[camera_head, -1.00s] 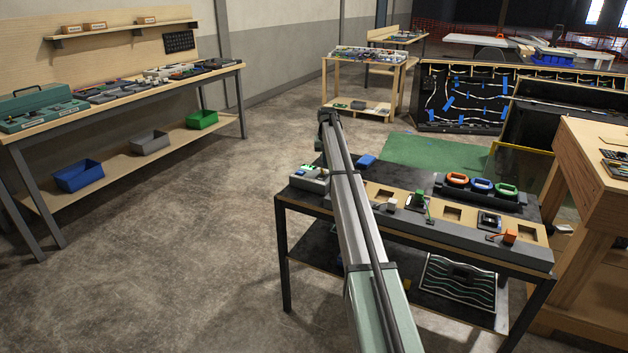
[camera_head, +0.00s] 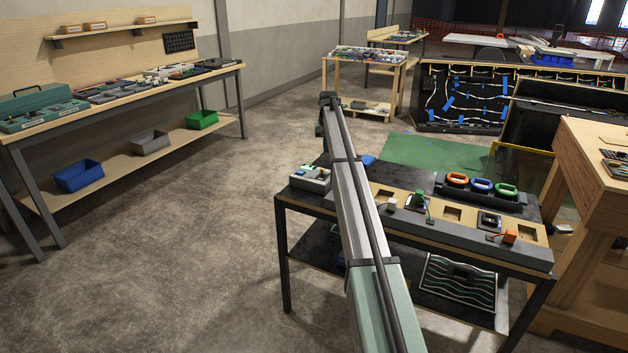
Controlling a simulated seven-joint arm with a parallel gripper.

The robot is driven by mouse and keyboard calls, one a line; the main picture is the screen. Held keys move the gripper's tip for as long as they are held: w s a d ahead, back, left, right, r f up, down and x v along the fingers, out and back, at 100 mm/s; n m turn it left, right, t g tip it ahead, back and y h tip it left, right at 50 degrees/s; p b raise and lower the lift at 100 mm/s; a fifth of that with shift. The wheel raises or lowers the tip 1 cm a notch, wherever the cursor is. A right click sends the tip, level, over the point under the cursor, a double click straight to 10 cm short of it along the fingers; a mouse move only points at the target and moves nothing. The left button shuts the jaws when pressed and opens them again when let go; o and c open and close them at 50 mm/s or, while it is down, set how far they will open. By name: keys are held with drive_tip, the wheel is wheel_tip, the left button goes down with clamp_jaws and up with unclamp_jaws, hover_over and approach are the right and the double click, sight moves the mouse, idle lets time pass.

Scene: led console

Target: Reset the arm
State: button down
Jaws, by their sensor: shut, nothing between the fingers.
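My arm reaches from the bottom edge up over the left part of the console table, and its far joint shows above the table's back edge. A short part of my arm hangs just below that joint. My gripper cannot be made out and seems hidden behind my own arm. The console (camera_head: 470,250) is a long grey panel with wooden square recesses. A white block (camera_head: 390,204), a green block (camera_head: 420,200) and an orange block (camera_head: 510,236) sit on it. A black tray (camera_head: 455,190) behind holds an orange, a blue and a green ring.
A grey box with small buttons (camera_head: 311,178) stands at the console table's left end, left of my arm. A wooden bench (camera_head: 600,170) stands close on the right. A long workbench (camera_head: 150,92) lines the left wall. The floor (camera_head: 200,240) between is clear.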

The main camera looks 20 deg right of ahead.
idle(0.3)
